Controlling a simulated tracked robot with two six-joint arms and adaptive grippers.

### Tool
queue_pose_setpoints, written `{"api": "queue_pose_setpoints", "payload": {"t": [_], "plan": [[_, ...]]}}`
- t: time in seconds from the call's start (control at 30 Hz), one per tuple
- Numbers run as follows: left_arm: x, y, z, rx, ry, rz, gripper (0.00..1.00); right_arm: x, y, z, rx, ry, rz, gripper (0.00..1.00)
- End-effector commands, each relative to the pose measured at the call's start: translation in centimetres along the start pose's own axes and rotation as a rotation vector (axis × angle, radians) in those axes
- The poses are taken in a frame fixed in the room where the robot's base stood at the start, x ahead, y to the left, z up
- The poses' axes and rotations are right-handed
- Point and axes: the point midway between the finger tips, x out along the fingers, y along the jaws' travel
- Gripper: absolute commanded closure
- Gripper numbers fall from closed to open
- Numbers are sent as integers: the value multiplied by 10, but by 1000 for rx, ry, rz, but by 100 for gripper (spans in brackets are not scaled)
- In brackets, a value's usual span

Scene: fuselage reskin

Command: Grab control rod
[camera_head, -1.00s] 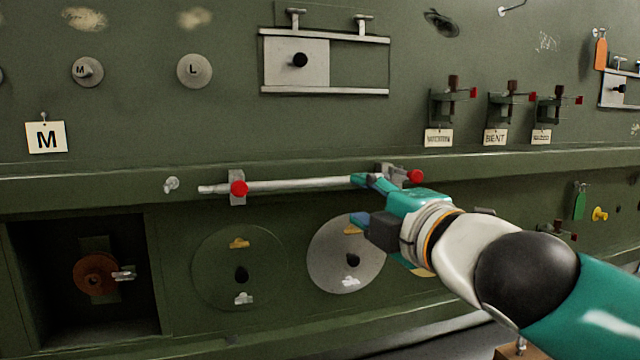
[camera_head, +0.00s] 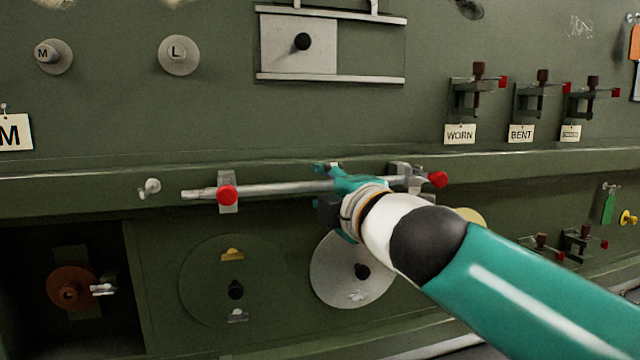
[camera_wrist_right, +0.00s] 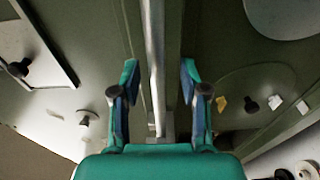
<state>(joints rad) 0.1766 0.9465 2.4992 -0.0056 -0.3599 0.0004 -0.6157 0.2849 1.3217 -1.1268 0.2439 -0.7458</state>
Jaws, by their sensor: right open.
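The control rod (camera_head: 270,189) is a pale metal bar lying level along the green wall's ledge. It rests in two grey brackets with red knobs, a left bracket (camera_head: 228,203) and a right bracket (camera_head: 400,172). My right gripper (camera_head: 324,188) is at the rod between the brackets, nearer the right one, and covers part of it. In the right wrist view the rod (camera_wrist_right: 154,45) runs between the spread fingers of the right gripper (camera_wrist_right: 160,82), with gaps on both sides. My left gripper is not in view.
Above the ledge are a sliding panel (camera_head: 320,45) and small clamps labelled WORN (camera_head: 460,134) and BENT (camera_head: 521,133). Below are round covers (camera_head: 338,285) and an open recess (camera_head: 110,330) with a rusty disc. A small peg (camera_head: 150,187) stands left of the rod.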

Motion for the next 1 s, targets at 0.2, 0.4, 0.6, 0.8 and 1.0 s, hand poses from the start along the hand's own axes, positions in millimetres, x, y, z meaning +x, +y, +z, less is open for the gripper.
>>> {"api": "queue_pose_setpoints", "payload": {"t": [0.2,0.4,0.6,0.8,1.0], "plan": [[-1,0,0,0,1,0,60,6,1,-1,0,-5,1,55],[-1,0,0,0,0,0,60,7,0,-3,0,0,0,65],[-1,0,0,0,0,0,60,7,0,-4,0,2,0,99],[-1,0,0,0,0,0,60,8,0,-4,0,2,-1,100],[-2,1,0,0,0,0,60,8,0,-4,0,3,-2,100]]}}
